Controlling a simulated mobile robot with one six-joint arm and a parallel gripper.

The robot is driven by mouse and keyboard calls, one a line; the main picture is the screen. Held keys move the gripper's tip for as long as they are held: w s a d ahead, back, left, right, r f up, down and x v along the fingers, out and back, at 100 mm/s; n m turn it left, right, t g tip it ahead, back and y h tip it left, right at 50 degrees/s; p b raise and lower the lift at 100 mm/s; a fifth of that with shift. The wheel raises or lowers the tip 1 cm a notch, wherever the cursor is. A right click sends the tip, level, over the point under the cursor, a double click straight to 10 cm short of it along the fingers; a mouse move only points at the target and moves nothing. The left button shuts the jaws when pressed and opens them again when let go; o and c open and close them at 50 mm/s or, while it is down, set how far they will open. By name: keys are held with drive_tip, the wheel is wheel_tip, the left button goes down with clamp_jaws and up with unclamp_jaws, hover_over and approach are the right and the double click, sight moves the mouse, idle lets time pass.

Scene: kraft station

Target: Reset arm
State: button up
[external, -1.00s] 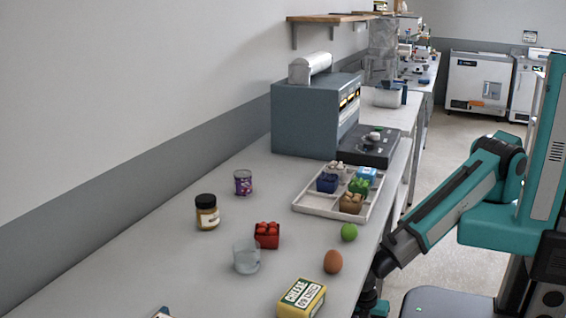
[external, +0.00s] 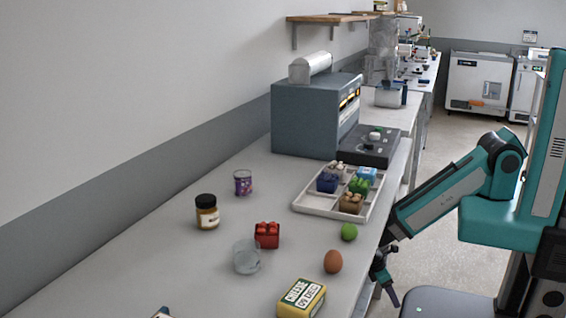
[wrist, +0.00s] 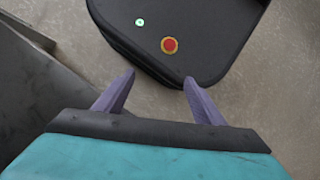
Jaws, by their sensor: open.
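My gripper (external: 386,285) hangs at the right edge of the bench, beside the table and above my dark base. In the wrist view my gripper (wrist: 157,82) shows two purple fingers spread apart with nothing between them. Below the fingers are the floor and my base with a red button. My arm reaches down and left from its column in the external view. The gripper is apart from everything on the bench.

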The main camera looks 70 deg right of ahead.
drive_tip(key=s+d+m+y, duration=0.1)
drive_tip(key=s+d+m, duration=0.1)
drive_tip(key=d+m, duration=0.4)
drive_tip(key=shift+d+f+y, duration=0.3)
drive_tip(key=shift+d+f, duration=0.1)
drive_tip(key=shift+d, duration=0.4)
